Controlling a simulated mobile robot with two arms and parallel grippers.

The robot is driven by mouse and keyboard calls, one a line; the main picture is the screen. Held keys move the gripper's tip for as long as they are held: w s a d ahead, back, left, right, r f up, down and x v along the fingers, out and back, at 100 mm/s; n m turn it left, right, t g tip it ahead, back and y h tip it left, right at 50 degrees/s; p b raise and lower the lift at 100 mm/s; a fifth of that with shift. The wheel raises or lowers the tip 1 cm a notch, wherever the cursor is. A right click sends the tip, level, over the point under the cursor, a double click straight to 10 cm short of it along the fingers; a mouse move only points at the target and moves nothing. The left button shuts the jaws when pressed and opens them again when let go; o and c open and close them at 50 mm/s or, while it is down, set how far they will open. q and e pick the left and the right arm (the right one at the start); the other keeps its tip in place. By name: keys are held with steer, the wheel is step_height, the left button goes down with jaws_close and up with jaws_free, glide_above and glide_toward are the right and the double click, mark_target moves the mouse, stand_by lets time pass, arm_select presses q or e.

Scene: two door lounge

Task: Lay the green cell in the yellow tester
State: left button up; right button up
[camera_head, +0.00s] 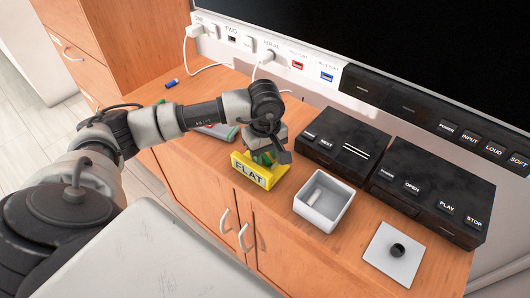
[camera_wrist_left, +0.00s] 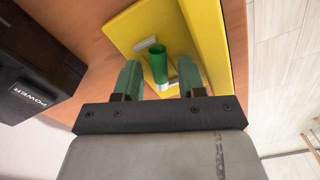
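The yellow tester (camera_head: 270,176), marked FLAT, stands on the wooden cabinet top near its front edge. My left gripper (camera_head: 268,152) is low over it, pointing down. In the left wrist view the green cell (camera_wrist_left: 156,66), with a silver end, sits between the two green fingers of my left gripper (camera_wrist_left: 158,78). Narrow gaps show on both sides of the cell, so the fingers look open around it. The yellow tester (camera_wrist_left: 120,25) lies behind the cell, with a metal contact beside it. Whether the cell rests fully on the tester is hard to tell. My right gripper is not in view.
An open white box (camera_head: 325,203) with a small white piece inside stands right of the tester. Black devices (camera_head: 343,143) (camera_head: 430,190) line the back. A white plate with a black knob (camera_head: 396,250) is at the right. A blue marker (camera_head: 172,83) lies far left.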

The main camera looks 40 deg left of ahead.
mark_target(265, 156)
arm_select(q)
steer(key=shift+r, duration=0.15)
steer(key=shift+r, duration=0.35)
step_height(265, 156, up, 11)
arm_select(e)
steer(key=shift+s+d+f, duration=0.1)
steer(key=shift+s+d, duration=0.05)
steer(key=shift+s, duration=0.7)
